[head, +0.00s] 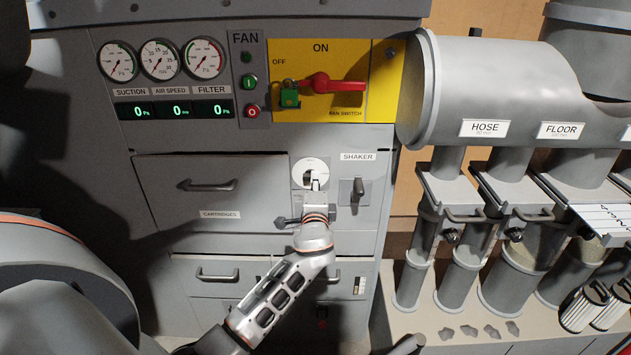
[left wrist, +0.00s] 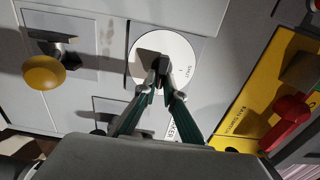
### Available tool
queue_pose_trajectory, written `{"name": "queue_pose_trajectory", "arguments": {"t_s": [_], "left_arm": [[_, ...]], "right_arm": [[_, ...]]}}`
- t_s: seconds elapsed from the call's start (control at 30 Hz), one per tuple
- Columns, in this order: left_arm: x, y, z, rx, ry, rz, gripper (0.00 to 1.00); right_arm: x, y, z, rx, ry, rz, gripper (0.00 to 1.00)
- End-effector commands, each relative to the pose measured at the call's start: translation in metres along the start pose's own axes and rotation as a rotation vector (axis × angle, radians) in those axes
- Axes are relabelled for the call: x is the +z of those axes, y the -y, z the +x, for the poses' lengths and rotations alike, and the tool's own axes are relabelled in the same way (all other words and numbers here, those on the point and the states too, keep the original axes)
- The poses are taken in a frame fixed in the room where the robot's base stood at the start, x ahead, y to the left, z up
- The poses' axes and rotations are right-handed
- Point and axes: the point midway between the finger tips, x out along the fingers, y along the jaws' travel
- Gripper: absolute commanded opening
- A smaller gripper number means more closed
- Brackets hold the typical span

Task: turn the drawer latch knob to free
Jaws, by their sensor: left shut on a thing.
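The drawer latch knob sits on a round white plate (head: 303,168) on the grey cabinet, right of the cartridges drawer (head: 210,195). In the left wrist view the white plate (left wrist: 183,50) carries small lettering, partly readable as "SHUT", and a dark grip (left wrist: 150,58) at its middle. My left gripper (head: 316,182) reaches up to the plate from below. In the left wrist view its two green-sided fingers (left wrist: 161,84) are closed together on the knob's grip, which they partly hide. The knob's exact angle is hard to read. My right gripper is not in view.
The shaker lever (head: 358,188) is close to the right of my gripper. The yellow fan switch panel (head: 350,50) with its red handle (head: 335,85) is above. A yellow ball knob (left wrist: 43,72) sticks out in the left wrist view. Grey ducts (head: 490,85) stand at the right.

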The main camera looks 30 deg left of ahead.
Motion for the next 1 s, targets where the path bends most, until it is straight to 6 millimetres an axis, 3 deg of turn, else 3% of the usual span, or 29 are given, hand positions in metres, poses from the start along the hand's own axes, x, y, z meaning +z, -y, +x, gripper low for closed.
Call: {"name": "queue_pose_trajectory", "arguments": {"t_s": [0.23,0.3,0.33,0.73,0.87,1.0], "left_arm": [[-0.001,-0.001,0.0,0.001,-0.003,-0.002,0.0],[-0.001,-0.001,0.0,0.001,-0.003,-0.002,0.22],[-0.001,-0.001,0.0,0.001,-0.003,-0.002,0.26],[-0.001,-0.001,-0.004,0.001,-0.001,-0.002,0.26],[-0.001,-0.002,-0.019,0.003,-0.002,-0.003,0.26],[-0.001,-0.002,-0.047,0.003,-0.002,-0.004,0.26]], "right_arm": [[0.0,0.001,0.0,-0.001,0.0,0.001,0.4],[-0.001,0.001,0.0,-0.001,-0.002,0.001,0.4],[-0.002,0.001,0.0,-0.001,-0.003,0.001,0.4],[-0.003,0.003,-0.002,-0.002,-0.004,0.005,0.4],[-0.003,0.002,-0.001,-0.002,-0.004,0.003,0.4],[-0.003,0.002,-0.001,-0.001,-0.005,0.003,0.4]]}}
